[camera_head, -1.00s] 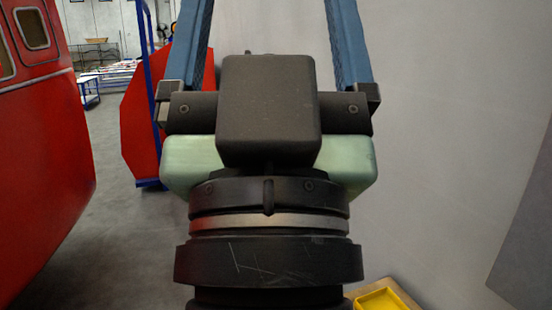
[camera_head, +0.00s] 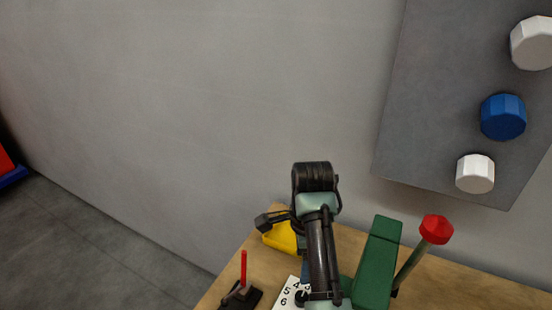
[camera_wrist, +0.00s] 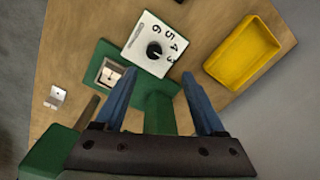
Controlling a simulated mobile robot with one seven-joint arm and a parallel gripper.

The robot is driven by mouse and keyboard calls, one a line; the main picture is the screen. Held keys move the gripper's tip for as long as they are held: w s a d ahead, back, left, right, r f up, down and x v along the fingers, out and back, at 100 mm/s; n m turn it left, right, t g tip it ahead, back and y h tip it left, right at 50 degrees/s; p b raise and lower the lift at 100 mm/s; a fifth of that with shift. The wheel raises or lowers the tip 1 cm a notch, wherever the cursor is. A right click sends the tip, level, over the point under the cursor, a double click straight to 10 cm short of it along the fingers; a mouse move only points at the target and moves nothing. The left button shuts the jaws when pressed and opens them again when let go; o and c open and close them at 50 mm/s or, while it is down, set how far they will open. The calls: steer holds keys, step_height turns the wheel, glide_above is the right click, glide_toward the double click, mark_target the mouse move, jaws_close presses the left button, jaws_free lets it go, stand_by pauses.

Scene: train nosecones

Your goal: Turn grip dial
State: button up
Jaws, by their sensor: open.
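A white dial plate (camera_wrist: 150,42) with printed numbers and a round black knob (camera_wrist: 154,49) lies on the bench in the wrist view. The plate's left part also shows at the bottom of the head view (camera_head: 287,293), partly hidden by my arm. My gripper (camera_wrist: 158,75) is open and empty, its two blue fingers apart. In the wrist view, the knob appears just beyond the gap between the fingertips. Its height above the knob is hard to tell. In the head view the fingers are mostly hidden behind my arm.
A yellow tray (camera_wrist: 243,52) lies beside the plate. A green box with a metal switch plate (camera_wrist: 110,73) is close by. A red-knobbed lever (camera_head: 436,229) stands up near a green block (camera_head: 378,262). A wall panel (camera_head: 430,110) carries a blue knob (camera_head: 503,116) and white knobs (camera_head: 475,173).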

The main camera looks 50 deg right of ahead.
mark_target(301, 297)
steer(key=f, duration=0.9)
steer(key=s+f+p, duration=0.1)
steer(key=f, duration=0.3)
steer(key=shift+f, duration=0.15)
steer(key=shift+d, duration=0.1)
steer(key=shift+c, duration=0.2)
jaws_close()
